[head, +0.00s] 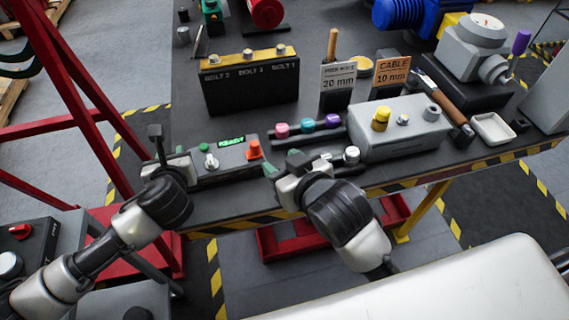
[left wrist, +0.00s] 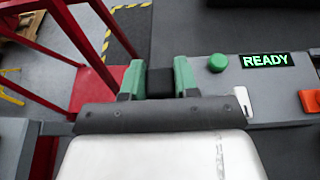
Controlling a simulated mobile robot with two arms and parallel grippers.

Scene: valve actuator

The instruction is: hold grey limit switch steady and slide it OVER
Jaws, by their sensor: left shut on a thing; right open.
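My left gripper (head: 161,156) is at the left end of the grey panel box (head: 228,157), by the table's front left corner. In the left wrist view its green fingers (left wrist: 159,82) are shut on a small dark block (left wrist: 160,84). In the head view a dark piece (head: 155,131) stands up between those fingers. It may be the grey limit switch, but its shape is mostly hidden. My right gripper (head: 283,166) is open at the table's front edge, between the panel box and the row of coloured knobs. Nothing shows between its fingers.
The panel box has a lit READY display (head: 231,141) and an orange-red switch (head: 254,149). Coloured knobs (head: 307,126) sit on a dark holder beside a grey box (head: 400,133). A black bolt rack (head: 250,90) stands behind. A red frame (head: 85,95) rises left of the table.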

